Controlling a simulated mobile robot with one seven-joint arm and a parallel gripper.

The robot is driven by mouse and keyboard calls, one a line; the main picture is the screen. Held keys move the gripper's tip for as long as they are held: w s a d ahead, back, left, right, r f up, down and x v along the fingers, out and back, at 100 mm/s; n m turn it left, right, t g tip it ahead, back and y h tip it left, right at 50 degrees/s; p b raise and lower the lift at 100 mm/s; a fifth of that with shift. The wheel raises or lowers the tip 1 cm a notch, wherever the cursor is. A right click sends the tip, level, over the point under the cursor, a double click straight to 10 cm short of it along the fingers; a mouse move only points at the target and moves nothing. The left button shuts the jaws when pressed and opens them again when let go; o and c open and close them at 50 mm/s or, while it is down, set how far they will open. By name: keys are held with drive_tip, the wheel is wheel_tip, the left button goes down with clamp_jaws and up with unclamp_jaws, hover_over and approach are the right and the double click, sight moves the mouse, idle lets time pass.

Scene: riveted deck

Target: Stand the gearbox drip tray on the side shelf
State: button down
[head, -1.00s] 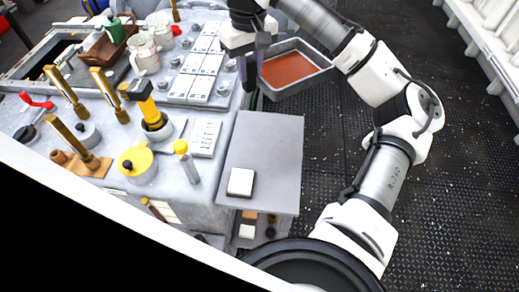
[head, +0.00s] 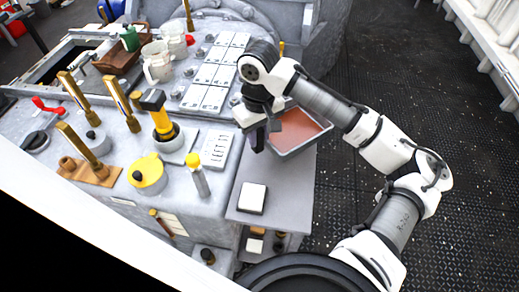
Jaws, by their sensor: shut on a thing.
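The drip tray (head: 302,149) is a shallow grey tray with a reddish-brown inside. It is level or nearly so, over the far end of the side shelf (head: 285,205). I cannot tell whether it touches the shelf. My gripper (head: 262,138) is shut on the tray's left edge; the fingertips are partly hidden by the wrist. The side shelf is a flat grey plate at the right end of the machine bench. A small white block (head: 252,198) lies on its near left part.
Left of the shelf, the bench top holds a yellow-capped bottle (head: 198,176), a yellow round lid (head: 148,173) and several brass levers. A lower shelf with small items shows below. The dark studded floor (head: 345,215) to the right is clear.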

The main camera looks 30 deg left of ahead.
sight(259, 151)
drive_tip(key=shift+f, duration=3.3)
drive_tip(key=shift+f, duration=0.15)
drive_tip(key=c, duration=1.2)
unclamp_jaws()
drive_tip(key=shift+o, duration=0.2)
wheel_tip(259, 151, up, 12)
drive_tip(key=shift+r+b, duration=0.2)
drive_tip(key=shift+b, duration=0.1)
